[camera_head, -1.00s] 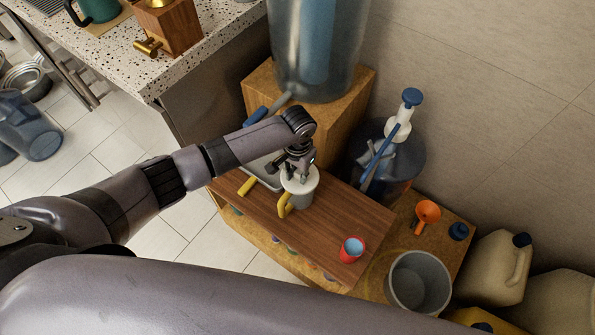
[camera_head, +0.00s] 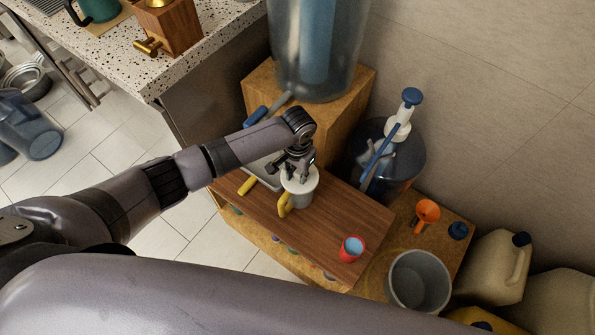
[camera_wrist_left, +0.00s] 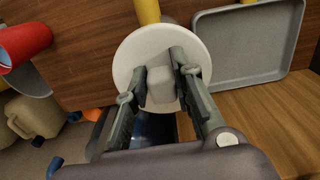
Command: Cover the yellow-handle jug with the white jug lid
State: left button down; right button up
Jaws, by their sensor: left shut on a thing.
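The grey jug (camera_head: 303,198) with the yellow handle (camera_head: 284,206) stands upright on the brown wooden shelf top. The white jug lid (camera_head: 299,182) is at the jug's mouth, directly over it; I cannot tell whether it is fully seated. In the left wrist view the round lid (camera_wrist_left: 127,62) hides nearly all of the jug, and only part of the yellow handle (camera_wrist_left: 149,10) shows beyond its rim. My left gripper (camera_wrist_left: 161,88) is shut on the lid's knob, pointing down from above. My right gripper is not in view.
A grey tray (camera_wrist_left: 250,45) lies close beside the jug. A red cup (camera_head: 351,249) stands nearer the front of the wooden top (camera_head: 325,225). A large clear container (camera_head: 318,45) on a wooden block and a bucket with a blue-topped pump (camera_head: 411,97) stand behind.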

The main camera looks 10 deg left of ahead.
aim_at(298, 174)
pick_arm(q)
jog(key=c, duration=1.3)
grip_release()
jog(key=shift+o, duration=0.5)
jog(key=o, duration=0.5)
notch_tip(298, 174, up, 12)
jog(key=shift+s, duration=0.1)
dwell(0.3)
